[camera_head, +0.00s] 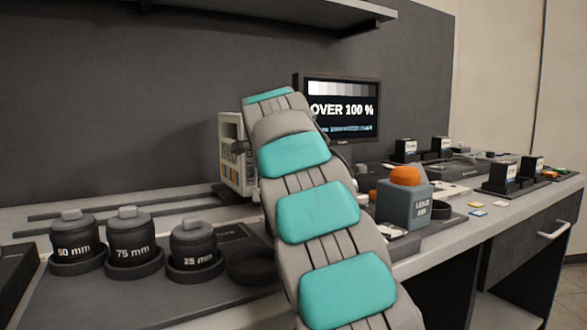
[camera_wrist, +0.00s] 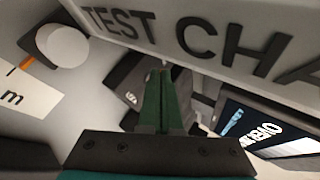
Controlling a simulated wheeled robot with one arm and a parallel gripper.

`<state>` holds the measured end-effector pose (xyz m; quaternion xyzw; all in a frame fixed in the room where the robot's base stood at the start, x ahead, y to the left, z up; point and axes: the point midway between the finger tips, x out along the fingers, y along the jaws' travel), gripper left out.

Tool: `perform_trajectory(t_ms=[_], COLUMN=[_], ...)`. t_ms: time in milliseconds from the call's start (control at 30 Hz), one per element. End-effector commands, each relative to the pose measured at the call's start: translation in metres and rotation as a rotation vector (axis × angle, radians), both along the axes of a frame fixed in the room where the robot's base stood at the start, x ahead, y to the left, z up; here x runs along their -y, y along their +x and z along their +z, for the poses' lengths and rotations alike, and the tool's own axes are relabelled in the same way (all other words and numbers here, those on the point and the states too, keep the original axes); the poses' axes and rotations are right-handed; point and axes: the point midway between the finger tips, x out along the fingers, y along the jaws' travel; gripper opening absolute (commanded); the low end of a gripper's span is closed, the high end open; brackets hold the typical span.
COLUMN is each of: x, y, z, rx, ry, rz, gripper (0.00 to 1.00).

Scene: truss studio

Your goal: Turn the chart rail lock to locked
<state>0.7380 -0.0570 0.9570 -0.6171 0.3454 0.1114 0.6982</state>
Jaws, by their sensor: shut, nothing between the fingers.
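In the wrist view, a pale panel with raised dark letters "TEST CHA" (camera_wrist: 195,30) crosses the top. My gripper (camera_wrist: 165,74) is shut, with its two green fingers together and empty. Its tips overlap a dark grey block (camera_wrist: 122,88) below the panel; I cannot tell whether they touch it or whether this block is the chart rail lock. A round white knob (camera_wrist: 62,45) on a dark base is at upper left, beside a small orange mark. In the head view, my arm hides the gripper and much of the white chart stand (camera_head: 233,160). Dark rails (camera_head: 120,210) run along the table toward it.
Lenses marked 50 mm (camera_head: 73,243), 75 mm (camera_head: 131,240) and 25 mm (camera_head: 195,247) stand at front left. A grey box with an orange button (camera_head: 405,177) is right of my arm. A monitor (camera_head: 340,108) reads "OVER 100 %". A shelf (camera_head: 290,12) hangs above.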

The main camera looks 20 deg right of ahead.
Motion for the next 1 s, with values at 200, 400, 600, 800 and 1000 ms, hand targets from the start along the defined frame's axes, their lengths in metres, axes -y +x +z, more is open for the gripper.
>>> perform_trajectory(t_ms=[200, 400, 600, 800, 1000], x=[-0.007, -0.008, -0.009, -0.009, -0.009], y=[0.006, 0.011, 0.015, 0.019, 0.021], z=[0.0, 0.001, 0.0, -0.001, -0.001], rx=[0.0, 0.002, 0.001, 0.0, 0.0], ry=[0.0, 0.0, 0.001, 0.0, 0.0], rz=[0.005, 0.004, 0.004, 0.004, 0.004], gripper=[0.0, 0.0, 0.0, 0.0, 0.0])
